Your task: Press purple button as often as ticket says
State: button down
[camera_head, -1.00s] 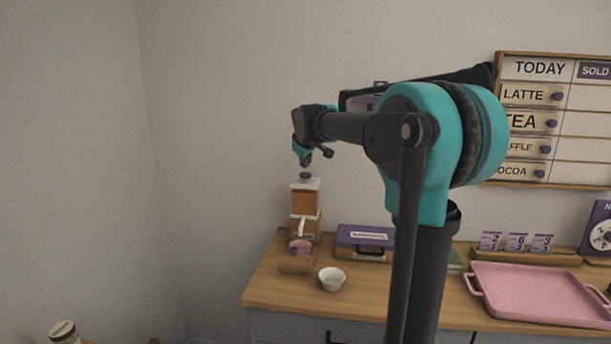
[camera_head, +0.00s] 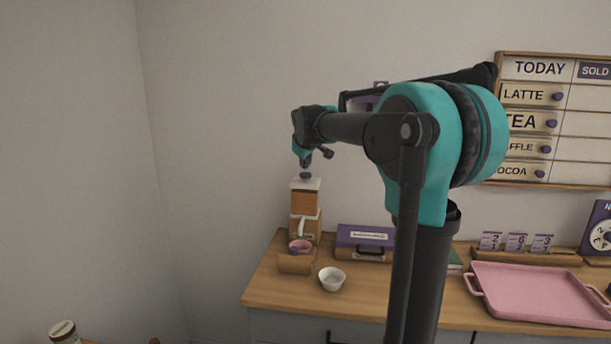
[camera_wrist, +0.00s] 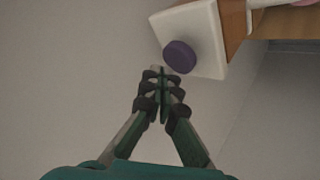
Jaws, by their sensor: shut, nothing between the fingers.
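The purple button (camera_head: 305,175) sits on the white top of an orange and wooden dispenser (camera_head: 305,200) at the left of the counter. It also shows in the wrist view (camera_wrist: 179,57) as a round purple cap on a white block. My gripper (camera_head: 305,164) is shut and empty, just above the button; its fingertips (camera_wrist: 158,72) lie right beside the cap in the wrist view. I cannot tell whether they touch it. No ticket can be made out for certain; a purple piece on the wall (camera_head: 381,84) is mostly hidden behind my arm.
A pink cup (camera_head: 300,246) stands at the dispenser's foot, with a white bowl (camera_head: 332,279) in front. A purple-lidded box (camera_head: 365,241) is to the right. Number cards (camera_head: 516,242) stand behind a pink tray (camera_head: 540,291). A menu board (camera_head: 560,190) hangs on the wall.

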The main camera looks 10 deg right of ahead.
aim_at(306, 174)
jog(key=shift+f, duration=0.2)
dwell(0.4)
jog(key=shift+f, duration=0.2)
jog(key=shift+f, duration=0.85)
dwell(0.9)
jog(key=shift+r, duration=1.25)
jog(key=shift+r, duration=2.5)
